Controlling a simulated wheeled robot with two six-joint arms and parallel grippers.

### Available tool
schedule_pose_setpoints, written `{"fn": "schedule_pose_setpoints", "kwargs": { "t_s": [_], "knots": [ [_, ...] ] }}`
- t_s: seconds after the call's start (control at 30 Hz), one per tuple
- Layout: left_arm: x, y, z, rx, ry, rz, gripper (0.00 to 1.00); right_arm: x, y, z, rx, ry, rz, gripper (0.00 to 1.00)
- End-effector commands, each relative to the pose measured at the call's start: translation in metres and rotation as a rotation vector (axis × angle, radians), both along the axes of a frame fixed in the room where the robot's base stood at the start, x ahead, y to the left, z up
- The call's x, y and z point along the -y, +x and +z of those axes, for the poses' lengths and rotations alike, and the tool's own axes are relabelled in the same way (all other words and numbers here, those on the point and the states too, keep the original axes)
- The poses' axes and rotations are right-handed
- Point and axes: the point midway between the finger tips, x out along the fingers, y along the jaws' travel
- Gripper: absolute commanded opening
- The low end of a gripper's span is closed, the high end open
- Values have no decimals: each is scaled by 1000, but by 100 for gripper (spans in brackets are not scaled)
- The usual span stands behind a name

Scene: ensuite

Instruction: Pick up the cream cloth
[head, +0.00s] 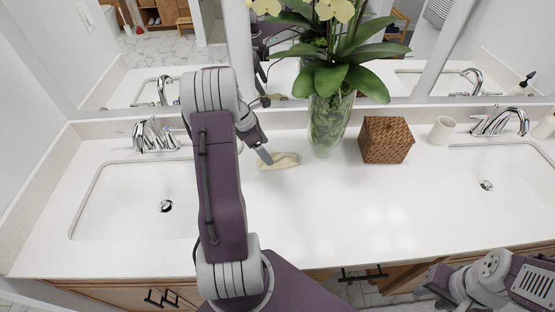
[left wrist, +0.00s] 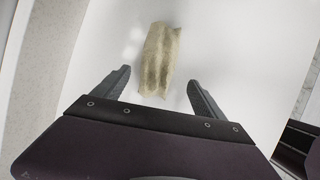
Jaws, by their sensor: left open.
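The cream cloth (head: 282,161) lies crumpled on the white counter, just left of the glass vase. It also shows in the left wrist view (left wrist: 160,58) as a long folded strip beyond the fingers. My left gripper (head: 265,155) is at the cloth's left end in the head view. In the left wrist view its two fingers (left wrist: 159,82) are apart, with the cloth's near end showing between their tips. The gripper looks empty; its exact height over the counter cannot be told. My right arm (head: 490,280) is at the lower right, and its jaws are not clearly visible.
A glass vase (head: 328,125) with an orchid stands right of the cloth, then a woven box (head: 386,139) and a white cup (head: 442,129). Sinks lie at left (head: 130,200) and right (head: 500,170). The mirror is behind. The counter's front middle (head: 350,215) is clear.

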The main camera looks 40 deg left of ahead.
Motion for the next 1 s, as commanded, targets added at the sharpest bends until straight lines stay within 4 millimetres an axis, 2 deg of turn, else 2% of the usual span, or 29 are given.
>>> {"fn": "schedule_pose_setpoints", "kwargs": {
  "t_s": [0.07, 0.27, 0.5, 0.77, 0.87, 1.0],
  "knots": [
    [3, 3, -9, -1, -1, 1, 82, 0, 0, 0, 0, 0, 0, 36],
    [5, 7, -18, -1, -1, 0, 82, 0, 0, 1, 0, 0, 0, 36],
    [15, 23, -54, -1, -2, 0, 82, 0, 0, 3, 0, 0, 0, 36],
    [16, 25, -59, 1, 1, 0, 82, 0, 0, 3, 0, 0, 0, 36],
    [16, 25, -59, 1, 1, 0, 60, 0, 0, 3, 0, 0, 0, 36],
    [16, 25, -59, 1, 1, 0, 21, 0, 0, 3, 0, 0, 0, 36]
  ]
}}
